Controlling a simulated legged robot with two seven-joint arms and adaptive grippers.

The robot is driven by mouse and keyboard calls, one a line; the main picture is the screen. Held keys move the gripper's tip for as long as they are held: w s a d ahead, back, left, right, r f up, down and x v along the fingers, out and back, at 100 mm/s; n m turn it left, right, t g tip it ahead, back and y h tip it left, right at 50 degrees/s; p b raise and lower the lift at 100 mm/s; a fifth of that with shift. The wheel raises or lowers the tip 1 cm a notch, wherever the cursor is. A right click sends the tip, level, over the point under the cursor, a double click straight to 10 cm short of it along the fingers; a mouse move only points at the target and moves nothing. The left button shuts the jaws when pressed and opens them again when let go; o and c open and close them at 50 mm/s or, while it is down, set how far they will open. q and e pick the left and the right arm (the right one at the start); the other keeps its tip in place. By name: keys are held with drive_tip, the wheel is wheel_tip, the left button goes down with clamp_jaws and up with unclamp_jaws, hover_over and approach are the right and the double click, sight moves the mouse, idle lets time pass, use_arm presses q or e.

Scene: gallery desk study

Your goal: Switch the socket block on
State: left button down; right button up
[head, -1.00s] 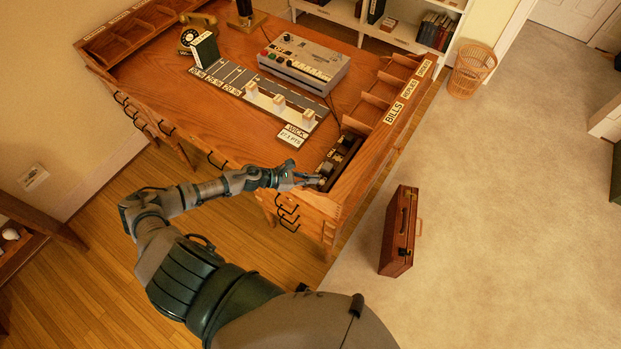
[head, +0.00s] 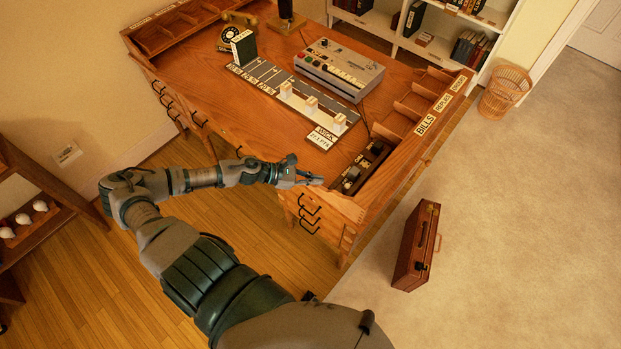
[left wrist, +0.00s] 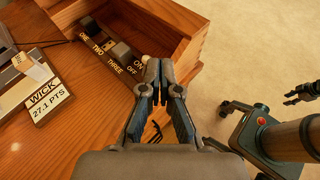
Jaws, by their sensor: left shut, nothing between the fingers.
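The socket block (head: 374,158) is a dark strip in the near right corner compartment of the wooden desk. In the left wrist view the socket block (left wrist: 103,50) shows labels ONE, TWO, THREE, ON and OFF, with dark and grey pieces on it. A small pale spot shows beside ON. My left gripper (head: 319,181) is shut and empty, near the desk's front edge, left of the block's near end. In the left wrist view its fingertips (left wrist: 158,72) are just right of the ON and OFF labels. A small dark gripper, apparently my right (left wrist: 300,94), shows at far right; its jaw state is unclear.
A grey console (head: 339,68) and a strip with white sliders (head: 312,104) stand on the desk. A WICK card (head: 323,138) lies near the block. Wooden compartment walls (head: 400,150) border the block. A brown case (head: 416,246) stands on the carpet.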

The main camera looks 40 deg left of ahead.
use_arm(q)
drive_tip(key=shift+s+a+r, duration=0.45)
drive_tip(key=shift+s+r, duration=0.2)
drive_tip(key=shift+r, duration=0.05)
use_arm(e)
drive_tip(key=shift+s+d+r, duration=0.1)
drive_tip(key=shift+s+r, duration=0.2)
drive_tip(key=shift+s, duration=0.45)
drive_tip(key=shift+w, duration=0.15)
